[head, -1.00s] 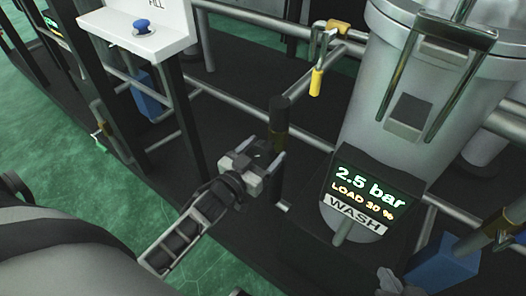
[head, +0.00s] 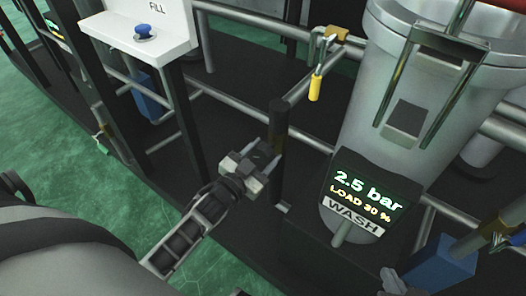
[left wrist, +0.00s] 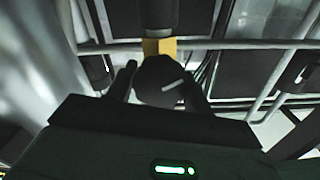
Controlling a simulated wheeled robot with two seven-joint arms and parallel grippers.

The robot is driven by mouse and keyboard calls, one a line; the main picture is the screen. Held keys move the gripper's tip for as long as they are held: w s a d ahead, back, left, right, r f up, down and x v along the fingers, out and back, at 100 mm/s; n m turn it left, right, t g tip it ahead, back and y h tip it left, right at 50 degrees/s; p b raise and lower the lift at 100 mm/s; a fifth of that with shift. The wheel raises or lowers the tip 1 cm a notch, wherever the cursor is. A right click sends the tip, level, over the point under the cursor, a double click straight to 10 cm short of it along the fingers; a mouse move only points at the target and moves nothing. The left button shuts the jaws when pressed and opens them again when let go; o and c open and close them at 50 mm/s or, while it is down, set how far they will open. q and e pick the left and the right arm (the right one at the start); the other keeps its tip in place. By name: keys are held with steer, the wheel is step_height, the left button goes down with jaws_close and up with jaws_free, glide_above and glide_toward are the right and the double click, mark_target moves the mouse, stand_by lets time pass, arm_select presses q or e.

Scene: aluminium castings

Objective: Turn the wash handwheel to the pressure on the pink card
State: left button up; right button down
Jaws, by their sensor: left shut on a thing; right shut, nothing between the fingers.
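My left gripper (head: 264,161) is at the dark upright post (head: 279,122), left of the wash display. In the left wrist view its two dark fingers (left wrist: 165,84) are closed on either side of a dark round knob with a pale line, which I take to be the wash handwheel (left wrist: 152,82). In the head view the gripper hides most of this wheel. The wash display (head: 364,193) reads 2.5 bar and LOAD 30 %, above a WASH label (head: 354,215). I see no pink card. My right gripper is not in view.
A large grey vessel (head: 385,100) stands behind the display. A white FILL panel with a blue knob (head: 144,29) is at upper left. A blue box (head: 440,265) stands at lower right.

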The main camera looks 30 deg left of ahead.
arm_select(q)
steer(key=m, duration=0.3)
steer(key=shift+m+p, duration=0.35)
steer(key=shift+m, duration=0.45)
arm_select(e)
steer(key=shift+s+d+r, duration=0.1)
steer(key=shift+r, duration=0.35)
steer(key=shift+s+d+r, duration=0.1)
steer(key=shift+r, duration=0.3)
arm_select(q)
steer(key=o, duration=1)
arm_select(e)
steer(key=shift+w+t, duration=0.1)
steer(key=shift+t, duration=0.2)
arm_select(q)
steer(key=s, duration=0.5)
steer(key=s+a+p, duration=0.1)
steer(key=s, duration=0.4)
steer(key=s+a, duration=0.1)
steer(key=s, duration=0.4)
steer(key=shift+s+a, duration=0.1)
steer(key=shift+s, duration=0.3)
arm_select(e)
steer(key=r, duration=0.2)
steer(key=shift+d+r, duration=0.35)
steer(key=shift+d, duration=0.05)
arm_select(q)
steer(key=shift+p, duration=0.3)
arm_select(e)
steer(key=shift+a, duration=0.1)
